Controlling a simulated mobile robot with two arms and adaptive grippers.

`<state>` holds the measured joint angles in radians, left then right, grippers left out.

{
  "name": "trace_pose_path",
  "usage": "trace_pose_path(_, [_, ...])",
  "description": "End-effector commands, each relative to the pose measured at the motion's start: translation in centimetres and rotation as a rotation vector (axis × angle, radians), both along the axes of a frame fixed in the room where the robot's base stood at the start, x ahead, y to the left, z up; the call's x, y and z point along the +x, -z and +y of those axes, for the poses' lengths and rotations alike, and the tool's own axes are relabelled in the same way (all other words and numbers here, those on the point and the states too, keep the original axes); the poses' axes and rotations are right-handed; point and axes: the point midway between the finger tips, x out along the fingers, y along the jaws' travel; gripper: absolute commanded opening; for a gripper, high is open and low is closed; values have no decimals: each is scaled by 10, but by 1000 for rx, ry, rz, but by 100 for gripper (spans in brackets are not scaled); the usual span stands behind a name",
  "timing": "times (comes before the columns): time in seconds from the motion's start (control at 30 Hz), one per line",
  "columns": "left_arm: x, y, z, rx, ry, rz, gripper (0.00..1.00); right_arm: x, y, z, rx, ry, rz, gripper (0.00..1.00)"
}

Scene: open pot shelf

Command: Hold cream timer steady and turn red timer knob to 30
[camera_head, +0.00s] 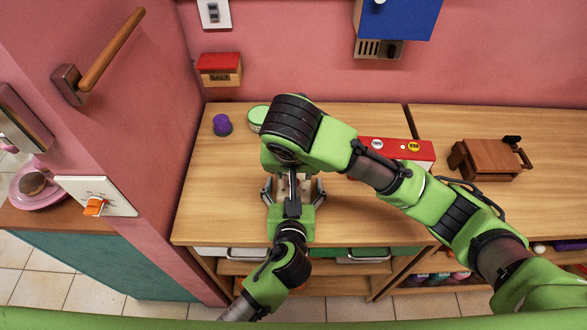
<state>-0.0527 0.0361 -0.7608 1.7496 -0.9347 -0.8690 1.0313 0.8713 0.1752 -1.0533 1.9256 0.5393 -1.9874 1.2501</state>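The cream timer and its red knob cannot be made out clearly. A small patch of something pale (283,187) shows between the fingers of my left gripper (292,190), and it may be part of the timer. My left gripper reaches in from the bottom over the wooden counter, its fingers spread on either side of that patch. I cannot tell whether they touch it. My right arm comes in from the right and bends down just above the same spot. Its wrist hides most of what lies below, including the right fingertips.
A purple-topped piece (222,125) and a green-lidded round tin (258,118) stand at the back left of the counter (215,205). A red box (400,150) lies behind my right arm. A brown wooden box (487,160) stands right. The front left counter is clear.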

Motion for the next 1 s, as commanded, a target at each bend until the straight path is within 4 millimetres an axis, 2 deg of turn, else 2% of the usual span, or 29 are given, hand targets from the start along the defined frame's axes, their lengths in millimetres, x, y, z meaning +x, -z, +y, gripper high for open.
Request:
trace_pose_path(0.17, [-23,-7,0,-3,1,5,79,0,0,0,0,0,0,36])
trace_pose_path(0.4, [-71,-27,2,-2,0,5,79,0,0,0,0,0,0,36])
trace_pose_path(0.6, [-99,-40,4,-1,1,4,79,0,0,0,0,0,0,36])
trace_pose_path(0.8, [-109,-44,5,0,0,2,79,0,0,0,0,0,0,36])
trace_pose_path(1.0, [-109,-44,4,1,0,2,79,0,0,0,0,0,0,36])
